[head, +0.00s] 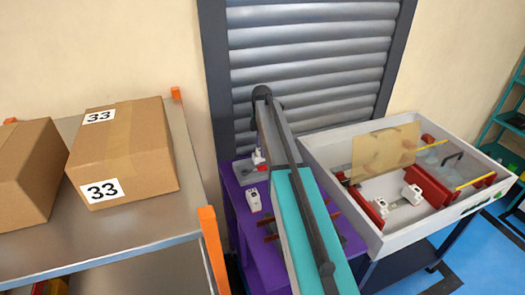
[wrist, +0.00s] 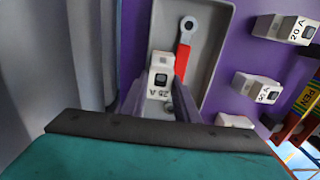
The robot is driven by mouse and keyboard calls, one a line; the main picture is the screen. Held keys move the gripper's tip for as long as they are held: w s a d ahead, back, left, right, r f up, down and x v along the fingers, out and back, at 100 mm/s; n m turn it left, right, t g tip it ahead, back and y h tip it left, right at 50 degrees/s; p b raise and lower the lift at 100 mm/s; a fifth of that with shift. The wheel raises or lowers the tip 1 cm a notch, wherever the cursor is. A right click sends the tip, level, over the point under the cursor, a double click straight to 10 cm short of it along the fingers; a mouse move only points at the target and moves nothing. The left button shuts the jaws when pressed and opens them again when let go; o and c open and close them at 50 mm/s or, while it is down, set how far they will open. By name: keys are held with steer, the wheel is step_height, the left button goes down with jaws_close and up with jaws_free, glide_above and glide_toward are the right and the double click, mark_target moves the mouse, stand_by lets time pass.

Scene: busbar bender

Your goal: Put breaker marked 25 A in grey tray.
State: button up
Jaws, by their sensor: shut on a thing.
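The breaker marked 25 A (wrist: 161,72) is white with a dark switch, and its label reads upside down in the wrist view. My gripper (wrist: 160,101) is shut on it, with a finger on each side. The breaker is over the grey tray (wrist: 211,45), within its rim as the wrist view sees it; I cannot tell whether it touches the tray's floor. A lug with a red sleeve (wrist: 183,58) lies in the tray beside it. In the head view the tray (head: 243,177) is partly hidden by my arm, and my gripper is not clear.
The tray is on a purple table (head: 234,207). Other white breakers stand to its right, one marked 20 A (wrist: 285,28) and another (wrist: 257,88). A grey shutter (head: 310,50) is behind. A white drawer (head: 330,170) is right, boxes (head: 122,155) left.

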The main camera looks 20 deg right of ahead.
steer(key=shift+f, duration=0.7)
steer(key=shift+f, duration=0.15)
steer(key=o, duration=1.2)
steer(key=shift+r+b, duration=1.2)
steer(key=shift+r, duration=4.95)
steer(key=shift+f, duration=0.1)
